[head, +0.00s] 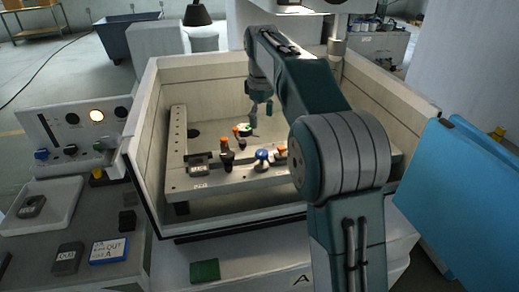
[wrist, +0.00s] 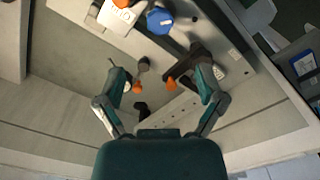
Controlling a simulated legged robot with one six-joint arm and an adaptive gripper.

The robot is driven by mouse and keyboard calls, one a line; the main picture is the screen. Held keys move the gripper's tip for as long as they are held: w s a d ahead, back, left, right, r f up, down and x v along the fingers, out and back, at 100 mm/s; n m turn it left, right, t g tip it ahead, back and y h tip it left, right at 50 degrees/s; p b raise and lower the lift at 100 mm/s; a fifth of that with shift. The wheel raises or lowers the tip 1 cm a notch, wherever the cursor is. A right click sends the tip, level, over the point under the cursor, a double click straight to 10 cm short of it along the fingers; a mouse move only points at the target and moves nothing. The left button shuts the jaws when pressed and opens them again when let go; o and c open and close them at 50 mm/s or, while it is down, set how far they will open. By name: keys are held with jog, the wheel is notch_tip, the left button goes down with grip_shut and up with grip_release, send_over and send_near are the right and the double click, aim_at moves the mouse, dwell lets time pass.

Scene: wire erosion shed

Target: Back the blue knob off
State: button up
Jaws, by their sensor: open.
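A blue knob (head: 262,154) sits on the front rail of the frame (head: 222,181) inside the open tank. In the wrist view the blue knob (wrist: 160,20) is at the top middle, beside a pale block (wrist: 114,16) with an orange part. My gripper (head: 260,112) hangs over the tank, behind and above the blue knob in the head view. In the wrist view its two fingers (wrist: 160,78) are spread apart with nothing gripped. The blue knob lies beyond the fingertips, not between them. A second blue knob (head: 41,154) is on the control panel at the left.
An orange-topped clamp (head: 226,152) stands left of the blue knob on the frame. Pale tank walls (head: 205,90) surround the frame. A blue panel (head: 463,195) stands at the right.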

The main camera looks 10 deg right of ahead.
aim_at(262, 152)
notch_tip(262, 152, down, 11)
jog(key=shift+r, duration=0.1)
dwell(0.3)
jog(key=c, duration=1.2)
